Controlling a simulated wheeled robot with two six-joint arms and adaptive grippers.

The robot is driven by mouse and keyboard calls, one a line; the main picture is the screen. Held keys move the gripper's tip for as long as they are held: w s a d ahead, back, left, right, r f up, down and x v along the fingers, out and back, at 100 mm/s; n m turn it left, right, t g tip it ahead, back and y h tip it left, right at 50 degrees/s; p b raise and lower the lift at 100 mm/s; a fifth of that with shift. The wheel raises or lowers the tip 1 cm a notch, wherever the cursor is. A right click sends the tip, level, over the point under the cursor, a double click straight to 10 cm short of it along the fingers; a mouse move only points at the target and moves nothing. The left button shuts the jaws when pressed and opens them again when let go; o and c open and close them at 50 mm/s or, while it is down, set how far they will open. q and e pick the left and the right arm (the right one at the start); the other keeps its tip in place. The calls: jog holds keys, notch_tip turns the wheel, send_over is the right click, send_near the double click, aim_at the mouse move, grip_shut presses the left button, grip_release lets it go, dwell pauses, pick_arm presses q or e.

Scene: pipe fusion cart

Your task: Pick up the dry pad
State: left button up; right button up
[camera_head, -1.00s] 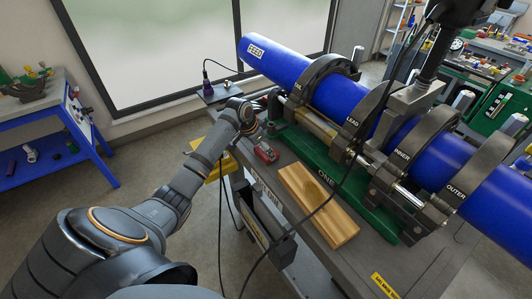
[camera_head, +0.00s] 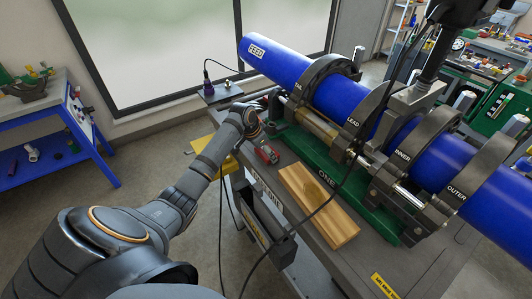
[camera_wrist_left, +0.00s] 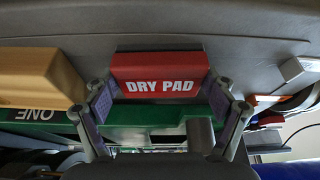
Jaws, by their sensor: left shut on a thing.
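The dry pad is a red block with white "DRY PAD" lettering. In the left wrist view the pad (camera_wrist_left: 160,76) lies between the fingers of my left gripper (camera_wrist_left: 161,100), which is shut on it. In the head view the dry pad (camera_head: 267,154) shows on the grey cart top, just below my left wrist. My left fingers are mostly hidden there behind the wrist. I cannot tell whether the pad is clear of the surface. My right gripper is not in view.
A wooden block (camera_head: 318,205) lies on the cart top beside the green base (camera_head: 325,172). Black clamps hold a long blue pipe (camera_head: 280,66) above it. A dark cable crosses the cart. A yellow piece (camera_head: 229,163) sits at the cart's left side.

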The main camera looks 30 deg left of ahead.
pick_arm(q)
notch_tip(320, 180, up, 3)
jog(key=shift+w+r+b, duration=0.1)
jog(key=shift+b, duration=0.4)
jog(key=s+d+r+p, duration=0.1)
jog(key=s+r+p, duration=0.7)
jog(key=s, duration=0.6)
jog(key=shift+r, duration=0.9)
